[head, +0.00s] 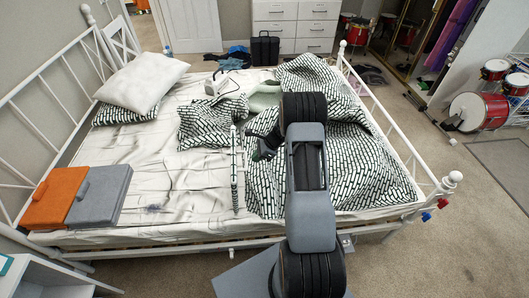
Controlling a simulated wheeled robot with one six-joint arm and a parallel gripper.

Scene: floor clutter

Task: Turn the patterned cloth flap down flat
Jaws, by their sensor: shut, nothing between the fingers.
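The patterned cloth (375,170), white with a black brick-like pattern, lies rumpled over the right half of the bed. My gripper (258,154) is shut and empty at the left of my arm, over or against the cloth's left part. Whether it touches the cloth cannot be told. My arm hides the cloth's middle.
The white bed frame (407,157) has raised rails at both ends. A white pillow (145,82) lies far left, orange (56,196) and grey (98,194) folded items near left. A slender patterned object (235,180) lies mid-bed.

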